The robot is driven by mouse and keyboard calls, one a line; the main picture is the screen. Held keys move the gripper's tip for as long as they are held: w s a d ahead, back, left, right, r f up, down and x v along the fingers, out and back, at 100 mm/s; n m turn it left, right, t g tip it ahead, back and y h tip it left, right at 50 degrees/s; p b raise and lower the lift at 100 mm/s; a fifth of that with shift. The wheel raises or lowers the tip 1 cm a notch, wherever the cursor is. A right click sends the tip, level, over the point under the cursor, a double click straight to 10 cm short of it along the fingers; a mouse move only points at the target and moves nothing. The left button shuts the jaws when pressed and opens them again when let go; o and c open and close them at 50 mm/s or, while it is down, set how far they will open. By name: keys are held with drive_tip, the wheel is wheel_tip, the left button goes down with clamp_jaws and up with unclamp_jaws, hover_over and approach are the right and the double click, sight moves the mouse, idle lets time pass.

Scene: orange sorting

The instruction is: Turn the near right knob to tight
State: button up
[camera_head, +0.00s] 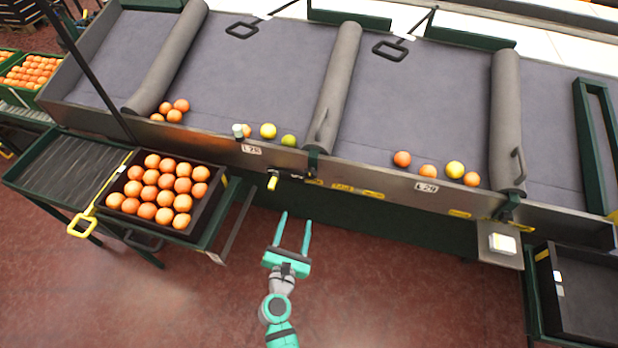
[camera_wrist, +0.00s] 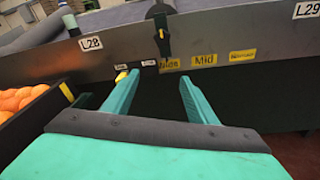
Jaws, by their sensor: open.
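My gripper (camera_head: 295,218) is open and empty, its two teal fingers pointing at the dark front panel of the sorting table. In the wrist view my gripper (camera_wrist: 158,78) has its fingertips just below the panel's labels, apart from any fitting. A small yellow-ended knob (camera_head: 272,182) sticks out below the L28 label, ahead and slightly left of the fingers. Dark fittings sit at the front ends of the middle divider (camera_head: 312,160) and the right divider (camera_head: 508,208). I cannot tell which fitting is the task's near right knob; no "tight" mark is readable.
A black crate of oranges (camera_head: 122,182) stands on a green-framed rack to the left. Several fruits lie along the table's front edge. A small shelf (camera_head: 484,240) juts out at right, beside a black bin (camera_head: 552,300). The red floor around my arm is clear.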

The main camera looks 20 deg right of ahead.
sight(310, 175)
drive_tip(key=w+d+r+n, duration=0.1)
drive_tip(key=w+d, duration=0.2)
drive_tip(key=w, duration=0.1)
drive_tip(key=w+d+r+h, duration=0.1)
drive_tip(key=w+d, duration=0.1)
drive_tip(key=w, duration=0.3)
drive_tip(key=w+d+r+n+h, duration=0.1)
drive_tip(key=w+d, duration=0.2)
drive_tip(key=w, duration=0.1)
drive_tip(key=shift+w+d+r+n, duration=0.15)
drive_tip(key=shift+d+r+n, duration=0.1)
drive_tip(key=shift+d+n, duration=0.1)
drive_tip(key=c, duration=1.1)
